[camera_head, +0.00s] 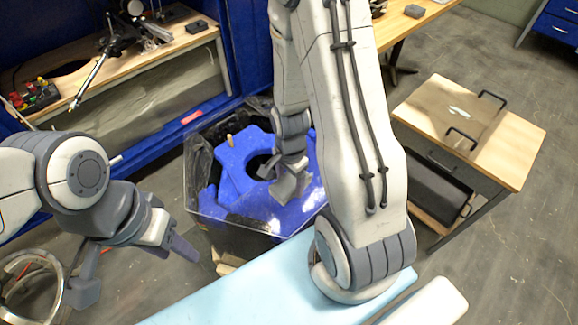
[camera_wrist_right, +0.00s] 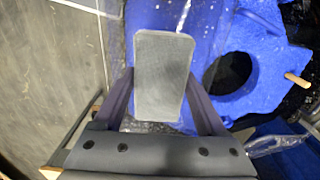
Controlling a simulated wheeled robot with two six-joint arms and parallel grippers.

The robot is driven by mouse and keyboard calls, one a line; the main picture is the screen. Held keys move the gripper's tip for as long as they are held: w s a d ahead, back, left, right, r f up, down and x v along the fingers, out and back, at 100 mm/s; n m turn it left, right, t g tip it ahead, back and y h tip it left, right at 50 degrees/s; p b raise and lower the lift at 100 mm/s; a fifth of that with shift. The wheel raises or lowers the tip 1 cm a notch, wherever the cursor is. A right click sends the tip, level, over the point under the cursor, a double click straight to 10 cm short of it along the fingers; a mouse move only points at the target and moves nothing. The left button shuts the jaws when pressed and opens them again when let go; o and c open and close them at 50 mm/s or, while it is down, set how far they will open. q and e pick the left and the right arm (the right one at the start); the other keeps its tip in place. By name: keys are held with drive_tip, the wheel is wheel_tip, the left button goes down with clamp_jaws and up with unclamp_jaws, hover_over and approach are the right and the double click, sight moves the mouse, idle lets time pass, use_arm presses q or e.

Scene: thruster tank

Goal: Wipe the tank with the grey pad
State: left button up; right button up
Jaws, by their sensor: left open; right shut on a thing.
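The tank (camera_head: 245,229) stands on the floor in the middle of the head view, with dark, clear-edged walls and a blue structure (camera_head: 238,168) with a round hole inside. My right gripper (camera_head: 290,172) reaches down over its right part. In the right wrist view the right gripper (camera_wrist_right: 160,85) is shut on the grey pad (camera_wrist_right: 164,70), a flat rounded block held between the fingers above the blue surface (camera_wrist_right: 215,30). The grey pad (camera_head: 290,187) also shows in the head view. I cannot tell whether it touches the tank. My left gripper (camera_head: 178,246) is open and empty, left of the tank.
A wooden-topped table (camera_head: 520,150) with two black handles stands at the right. A workbench (camera_head: 130,75) with tools is at the back left. A small tan peg (camera_head: 230,140) sticks up at the tank's far side. Bare floor (camera_head: 500,250) lies at the lower right.

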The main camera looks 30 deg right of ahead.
drive_tip(key=shift+d+r+p, duration=0.1)
drive_tip(key=shift+r+p, duration=1.8)
drive_tip(key=shift+r, duration=0.45)
